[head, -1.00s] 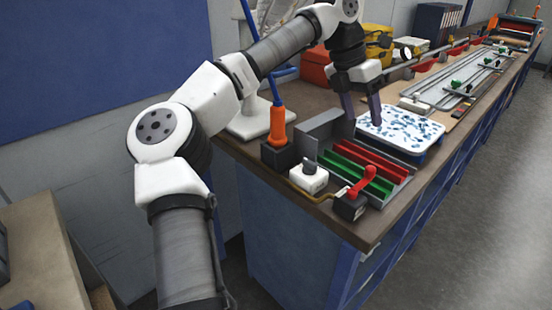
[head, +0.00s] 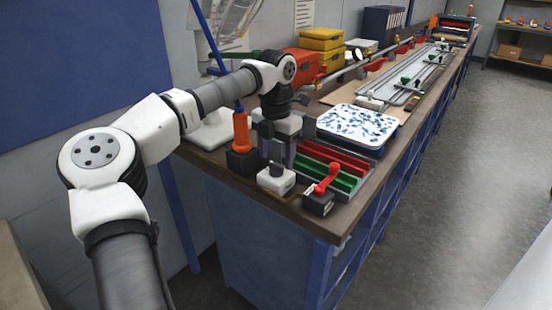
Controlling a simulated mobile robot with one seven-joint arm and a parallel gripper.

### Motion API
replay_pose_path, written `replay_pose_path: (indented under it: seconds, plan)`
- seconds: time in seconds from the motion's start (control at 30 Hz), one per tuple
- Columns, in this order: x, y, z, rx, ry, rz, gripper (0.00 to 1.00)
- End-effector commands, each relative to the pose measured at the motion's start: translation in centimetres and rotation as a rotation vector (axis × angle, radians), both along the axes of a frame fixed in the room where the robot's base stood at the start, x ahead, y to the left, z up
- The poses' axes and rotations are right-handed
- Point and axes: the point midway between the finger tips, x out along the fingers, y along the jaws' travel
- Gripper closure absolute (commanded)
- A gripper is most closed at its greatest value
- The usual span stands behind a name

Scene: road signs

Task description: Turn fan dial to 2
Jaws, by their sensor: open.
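A small white box with a dark knob on top, which looks like the fan dial (head: 276,180), sits near the front edge of the bench. No number or pointer setting can be read on it. My gripper (head: 278,160) points down with its fingers apart, just behind and above the knob. The fingertips partly overlap the box's surroundings, and whether they touch the knob cannot be told. No fan is clearly visible.
A black box with a red crank (head: 320,200) stands right of the dial. An orange-handled tool (head: 240,132) stands in a dark block to the left. A grey rack with red and green rows (head: 335,160) and a white tray (head: 357,122) lie behind.

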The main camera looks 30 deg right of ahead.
Motion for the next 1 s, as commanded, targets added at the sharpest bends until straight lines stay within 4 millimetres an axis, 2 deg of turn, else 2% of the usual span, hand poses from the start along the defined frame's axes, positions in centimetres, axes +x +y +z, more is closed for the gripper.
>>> replay_pose_path:
  seconds: [0.2,0.5,0.83,1.0]
  plan:
    - [0.0,0.0,-1.8,0.000,0.001,0.000,0.40]
    - [0.0,0.0,-2.0,0.000,0.001,0.000,0.40]
    - [0.0,0.0,-2.0,0.000,0.001,0.000,0.83]
    - [-0.1,0.0,-1.9,-0.001,0.002,-0.007,0.85]
